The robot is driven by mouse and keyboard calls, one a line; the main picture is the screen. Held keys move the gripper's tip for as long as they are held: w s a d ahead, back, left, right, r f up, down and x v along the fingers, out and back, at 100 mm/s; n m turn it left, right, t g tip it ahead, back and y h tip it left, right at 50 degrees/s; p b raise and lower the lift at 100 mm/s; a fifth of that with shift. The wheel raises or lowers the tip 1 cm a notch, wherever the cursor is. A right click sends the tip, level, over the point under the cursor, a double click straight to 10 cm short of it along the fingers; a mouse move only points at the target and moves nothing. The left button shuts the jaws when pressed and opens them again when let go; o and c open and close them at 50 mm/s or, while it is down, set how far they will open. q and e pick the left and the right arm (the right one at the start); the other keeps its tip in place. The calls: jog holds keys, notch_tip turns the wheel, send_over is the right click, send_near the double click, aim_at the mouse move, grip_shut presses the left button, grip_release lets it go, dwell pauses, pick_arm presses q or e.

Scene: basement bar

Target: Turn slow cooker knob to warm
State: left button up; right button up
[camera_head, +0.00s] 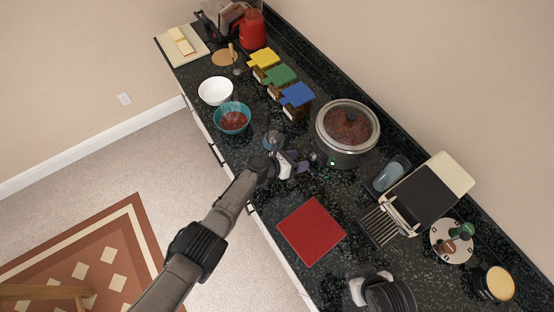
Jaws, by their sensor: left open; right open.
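The slow cooker (327,143) stands on the dark counter, a round grey pot with a glass lid (350,122) over reddish-brown food. A small green light (333,162) glows low on its front. The knob is too small to make out, and its setting cannot be read. My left gripper (302,164) is open, just left of the cooker's front, with its fingers pointing toward it. I cannot tell whether it touches the cooker. My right gripper (366,280) is open and low in the picture, beyond the red board and away from the cooker.
A red board (311,232) lies in front of the cooker. A dark appliance with a slotted tray (420,190) and a plate with cups (440,241) stand to the right. Bowls (214,91) (232,118) and yellow, green and blue-topped boxes (297,95) stand to the left.

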pick_arm(q)
jog(key=shift+v, duration=0.85)
jog(key=shift+a+b, duration=0.3)
jog(key=v, duration=0.7)
jog(key=shift+s+r, duration=0.15)
